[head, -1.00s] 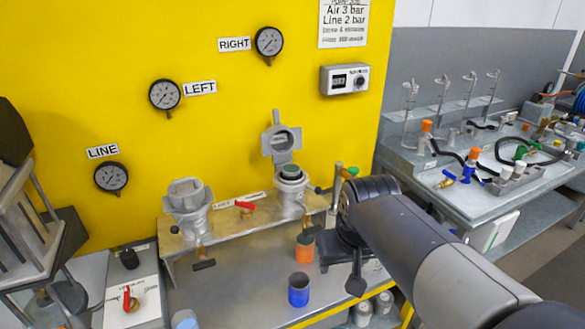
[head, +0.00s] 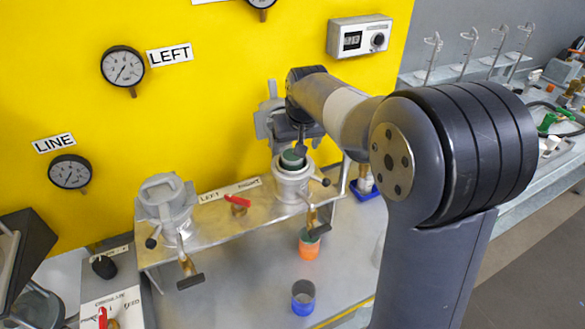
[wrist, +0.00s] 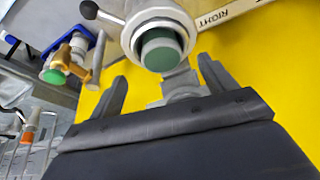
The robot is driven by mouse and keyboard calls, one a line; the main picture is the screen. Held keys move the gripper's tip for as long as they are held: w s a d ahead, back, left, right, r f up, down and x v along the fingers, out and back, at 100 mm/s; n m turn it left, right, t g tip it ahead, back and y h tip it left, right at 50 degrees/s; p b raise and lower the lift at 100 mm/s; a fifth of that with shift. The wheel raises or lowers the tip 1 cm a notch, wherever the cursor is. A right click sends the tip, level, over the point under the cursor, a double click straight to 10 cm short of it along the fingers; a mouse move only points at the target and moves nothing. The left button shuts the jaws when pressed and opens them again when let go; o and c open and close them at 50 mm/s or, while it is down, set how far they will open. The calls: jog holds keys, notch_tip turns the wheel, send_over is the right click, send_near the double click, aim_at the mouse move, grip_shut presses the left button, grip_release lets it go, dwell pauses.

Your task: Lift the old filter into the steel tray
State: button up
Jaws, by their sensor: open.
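A green-topped filter (head: 292,158) stands in the open right housing (head: 292,188); I take it for the old filter. In the wrist view the filter (wrist: 160,50) shows end-on inside the housing's round metal mouth (wrist: 148,14). My gripper (wrist: 162,70) is open, its two fingers spread below the filter in that picture, with nothing between them. In the head view my gripper is at the right housing, close above the filter, and partly hidden by my arm. I cannot make out the steel tray for certain in either view.
The left housing (head: 165,207) stands on the same raised shelf, with a red-handled valve (head: 237,203) between. An orange cup (head: 309,246) and a blue cup (head: 303,298) stand on the bench in front. The yellow panel (head: 225,90) rises close behind.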

jog(key=shift+w+p+x, duration=0.1)
jog(key=shift+p+x, duration=0.4)
jog(key=shift+x, duration=0.9)
jog(key=shift+w+p+x, duration=0.15)
jog(key=shift+p+x, duration=0.35)
jog(key=shift+x, duration=0.9)
jog(key=shift+a+r, duration=0.1)
jog(key=shift+c, duration=0.2)
jog(key=c, duration=1.3)
jog(key=shift+r, duration=0.1)
notch_tip(320, 180, up, 18)
jog(key=shift+f+b, duration=0.1)
jog(key=shift+b, duration=0.6)
